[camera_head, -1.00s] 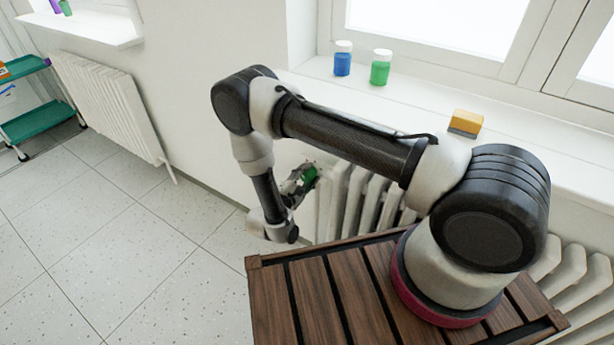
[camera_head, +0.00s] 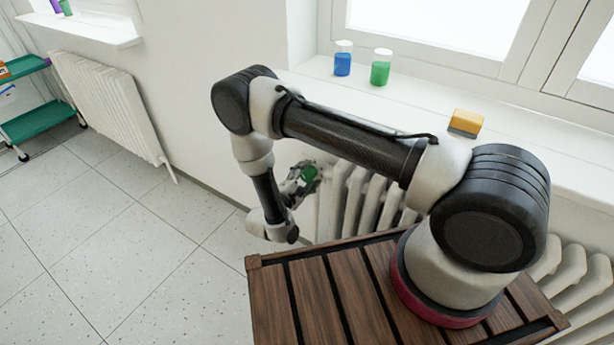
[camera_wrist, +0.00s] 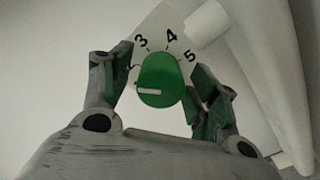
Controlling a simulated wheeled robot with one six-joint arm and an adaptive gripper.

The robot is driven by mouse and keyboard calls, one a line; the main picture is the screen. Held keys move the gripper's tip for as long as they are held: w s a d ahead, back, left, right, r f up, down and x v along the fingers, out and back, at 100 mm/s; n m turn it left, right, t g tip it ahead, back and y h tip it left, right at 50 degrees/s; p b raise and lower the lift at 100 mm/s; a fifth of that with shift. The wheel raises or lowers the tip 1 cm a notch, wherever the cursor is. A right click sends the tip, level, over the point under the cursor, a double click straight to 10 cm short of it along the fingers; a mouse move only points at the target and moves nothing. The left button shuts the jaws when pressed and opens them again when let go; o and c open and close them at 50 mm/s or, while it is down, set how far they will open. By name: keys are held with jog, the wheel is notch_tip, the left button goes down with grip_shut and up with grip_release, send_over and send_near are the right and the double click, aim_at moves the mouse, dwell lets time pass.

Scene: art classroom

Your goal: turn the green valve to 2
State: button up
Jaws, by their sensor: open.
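The green valve (camera_wrist: 160,80) is a round knob on the radiator, in front of a white dial plate (camera_wrist: 178,22) with black numbers. It also shows in the head view (camera_head: 309,174). A white pointer line on the knob points left. The numbers 3, 4 and 5 are readable; a further mark to the left of 3 is partly hidden by a finger. My gripper (camera_wrist: 162,72) is open, with one finger on each side of the knob. Gaps show between the fingers and the knob. In the head view my gripper (camera_head: 302,180) is at the radiator's left end.
The white radiator (camera_head: 352,200) stands under the windowsill (camera_head: 420,100). A blue jar (camera_head: 343,62), a green jar (camera_head: 380,70) and a yellow sponge-like block (camera_head: 466,122) are on the sill. The floor at left is clear, with a green cart (camera_head: 40,122) farther off.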

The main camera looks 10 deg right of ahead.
jog(key=v, duration=1.2)
